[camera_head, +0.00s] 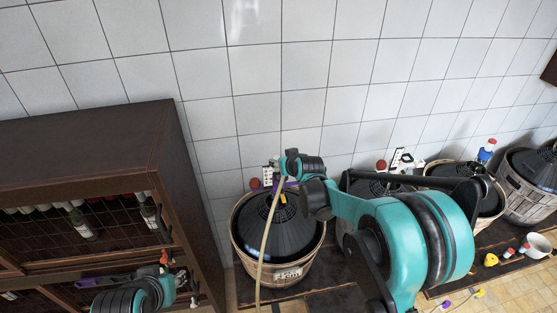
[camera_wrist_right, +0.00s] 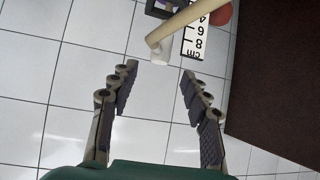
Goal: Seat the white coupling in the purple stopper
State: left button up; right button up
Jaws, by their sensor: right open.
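My right gripper (camera_wrist_right: 157,82) is open in the right wrist view, with nothing between its fingers. The white coupling (camera_wrist_right: 158,52) sits on the end of a beige hose (camera_wrist_right: 188,24), just beyond the fingertips and apart from them. In the head view the hose (camera_head: 264,240) hangs in front of a dark demijohn (camera_head: 290,235) in a basket. A purple part (camera_head: 278,184), perhaps the purple stopper, shows by the demijohn's neck, mostly hidden behind my right gripper (camera_head: 279,172). My left gripper (camera_head: 188,286) is at the lower left by the wine rack; its fingers are too small to judge.
A dark wooden wine rack (camera_head: 95,140) stands at the left. A cm scale (camera_wrist_right: 194,40) and a red ball (camera_wrist_right: 220,12) are near the hose. More basketed demijohns (camera_head: 530,185) stand at the right. A white cup (camera_head: 538,245) and small coloured stoppers (camera_head: 491,259) lie on the low bench.

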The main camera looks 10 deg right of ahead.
jog(key=shift+v, duration=2.2)
